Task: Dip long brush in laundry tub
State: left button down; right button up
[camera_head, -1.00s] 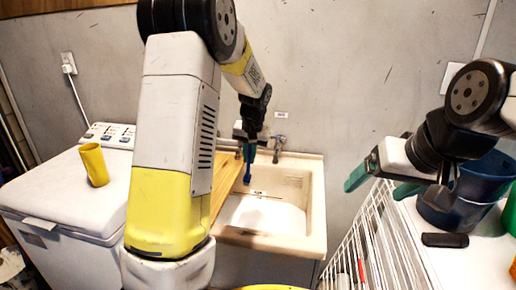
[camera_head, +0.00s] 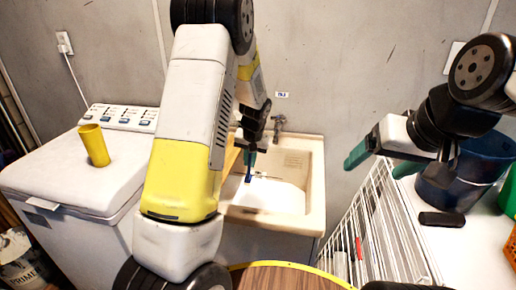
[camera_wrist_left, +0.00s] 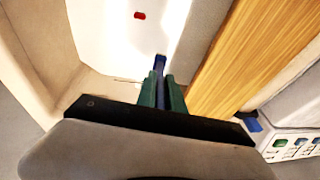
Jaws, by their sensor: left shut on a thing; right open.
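The laundry tub (camera_head: 317,190) is a cream sink with a white basin against the wall, and its inside fills the upper part of the left wrist view (camera_wrist_left: 105,35). My left gripper (camera_head: 250,158) points down over the tub, its green fingers (camera_wrist_left: 162,90) shut on the blue brush (camera_head: 248,178). The brush (camera_wrist_left: 159,62) shows only as a short blue piece beyond the fingertips, over or inside the basin. I cannot tell whether it touches the basin. My right gripper (camera_head: 378,158) is open and empty, over the white rack right of the tub.
A wooden board (camera_wrist_left: 255,45) stands along the tub's side, close to my left gripper. A tap (camera_head: 279,124) is at the back. A white washer (camera_head: 70,180) with a yellow cup (camera_head: 94,145) stands left. A wire rack (camera_head: 365,235) and blue bucket (camera_head: 465,180) are right.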

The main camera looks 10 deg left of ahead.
pick_arm(q)
notch_tip(320, 180, down, 11)
jog(key=shift+r, duration=0.2)
dwell(0.6)
dwell(1.3)
